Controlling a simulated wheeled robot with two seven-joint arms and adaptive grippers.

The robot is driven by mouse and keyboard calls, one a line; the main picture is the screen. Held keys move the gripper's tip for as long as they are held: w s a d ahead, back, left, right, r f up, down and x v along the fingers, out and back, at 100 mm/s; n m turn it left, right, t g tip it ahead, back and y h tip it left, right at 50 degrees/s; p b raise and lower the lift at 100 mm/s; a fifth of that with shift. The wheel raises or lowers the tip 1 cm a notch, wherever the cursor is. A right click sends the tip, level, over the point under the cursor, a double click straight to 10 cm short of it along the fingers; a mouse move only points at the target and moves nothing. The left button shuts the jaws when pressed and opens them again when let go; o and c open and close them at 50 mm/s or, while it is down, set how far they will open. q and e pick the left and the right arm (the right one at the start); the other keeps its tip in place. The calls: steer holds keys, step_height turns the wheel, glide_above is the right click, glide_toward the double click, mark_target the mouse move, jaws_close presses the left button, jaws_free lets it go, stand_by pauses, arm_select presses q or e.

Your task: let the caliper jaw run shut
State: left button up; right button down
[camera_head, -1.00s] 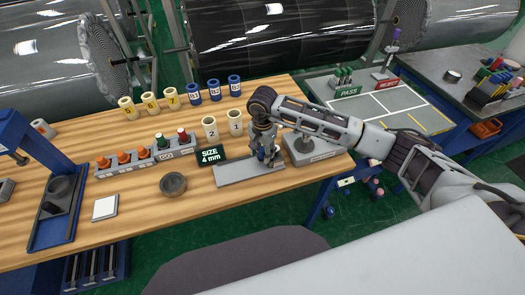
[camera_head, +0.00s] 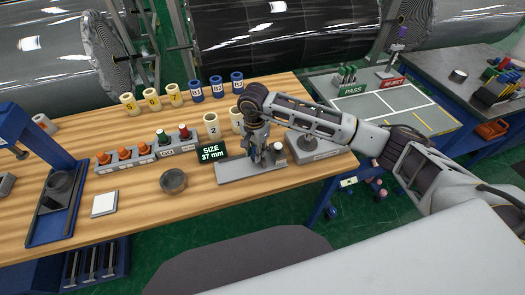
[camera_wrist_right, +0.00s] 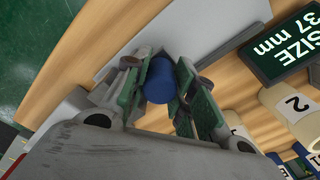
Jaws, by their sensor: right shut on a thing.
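The caliper is a long grey base (camera_head: 232,172) on the wooden bench, and its display (camera_head: 212,151) reads SIZE 37 mm. The display also shows in the right wrist view (camera_wrist_right: 285,42). My right gripper (camera_head: 262,160) is over the caliper base. In the right wrist view its fingers (camera_wrist_right: 163,88) are closed around a blue cylindrical piece (camera_wrist_right: 159,80), which looks like the jaw's knob. The gripper hides most of the jaw, so its contact with the base is not clear. My left gripper is not in view.
A grey block with a post (camera_head: 312,150) stands close right of the caliper. Cream cups (camera_head: 212,126) stand behind the display, and a dark round cup (camera_head: 174,181) is to the left. A go-gauge rack (camera_head: 145,153) and blue press (camera_head: 45,150) lie further left.

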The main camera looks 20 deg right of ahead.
steer(key=shift+s+a+b, duration=0.1)
steer(key=shift+a+b, duration=0.85)
steer(key=shift+a, duration=1.4)
steer(key=c, duration=1.1)
jaws_free()
steer(key=shift+c, duration=0.2)
steer(key=shift+d, duration=0.1)
steer(key=shift+r, duration=0.8)
step_height(320, 180, up, 10)
steer(key=shift+r, duration=0.2)
